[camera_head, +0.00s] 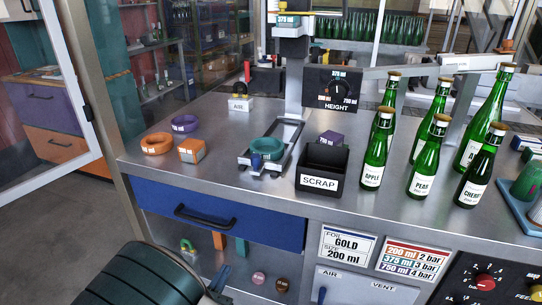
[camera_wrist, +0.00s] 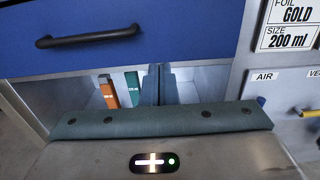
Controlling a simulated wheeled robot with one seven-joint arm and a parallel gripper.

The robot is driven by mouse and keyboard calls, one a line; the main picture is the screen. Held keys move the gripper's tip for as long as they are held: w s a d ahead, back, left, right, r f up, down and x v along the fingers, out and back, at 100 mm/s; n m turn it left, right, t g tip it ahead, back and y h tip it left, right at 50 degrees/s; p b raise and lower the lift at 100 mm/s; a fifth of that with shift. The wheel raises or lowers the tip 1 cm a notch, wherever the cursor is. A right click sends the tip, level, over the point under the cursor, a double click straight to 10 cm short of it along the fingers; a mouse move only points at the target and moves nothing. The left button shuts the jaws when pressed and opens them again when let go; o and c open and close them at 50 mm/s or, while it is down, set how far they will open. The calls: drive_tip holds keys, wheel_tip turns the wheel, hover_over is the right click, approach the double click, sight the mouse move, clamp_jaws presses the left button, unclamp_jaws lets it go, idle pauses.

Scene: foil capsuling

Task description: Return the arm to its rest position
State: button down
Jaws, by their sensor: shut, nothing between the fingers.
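My gripper (camera_wrist: 160,84) shows in the wrist view, its two fingers close together with nothing held between them. It points at the open shelf below the blue drawer (camera_wrist: 130,35), apart from the drawer front.
The steel bench (camera_head: 225,115) holds a teal ring (camera_head: 267,147) on a stand, a black scrap bin (camera_head: 322,168) and several green bottles (camera_head: 376,152). The blue drawer's handle (camera_head: 204,216) juts out. Orange and green blocks (camera_wrist: 108,92) stand on the shelf. Floor at left is clear.

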drive_tip(key=d+r+m+g+h+p, duration=0.1)
drive_tip(key=d+r+m+g+h, duration=0.15)
drive_tip(key=d+m+g, duration=0.4)
drive_tip(key=d+r+m+g+h+p, duration=0.15)
drive_tip(key=d+r+m, duration=0.25)
drive_tip(key=d, duration=0.5)
drive_tip(key=d+r+m+g+h+p, duration=0.1)
drive_tip(key=d+r+m+g+h, duration=0.15)
drive_tip(key=d+m+g, duration=0.4)
drive_tip(key=s+d+r+m+y+p, duration=0.2)
drive_tip(key=s+d+r+m+y, duration=0.2)
drive_tip(key=m, duration=0.4)
drive_tip(key=s+d+r+m+y+p, duration=0.2)
drive_tip(key=s+d+r+m+y, duration=0.2)
drive_tip(key=r+m+y, duration=0.3)
drive_tip(key=shift+s+d+r+m, duration=0.3)
drive_tip(key=shift+s+r+m, duration=0.35)
drive_tip(key=shift+r, duration=0.3)
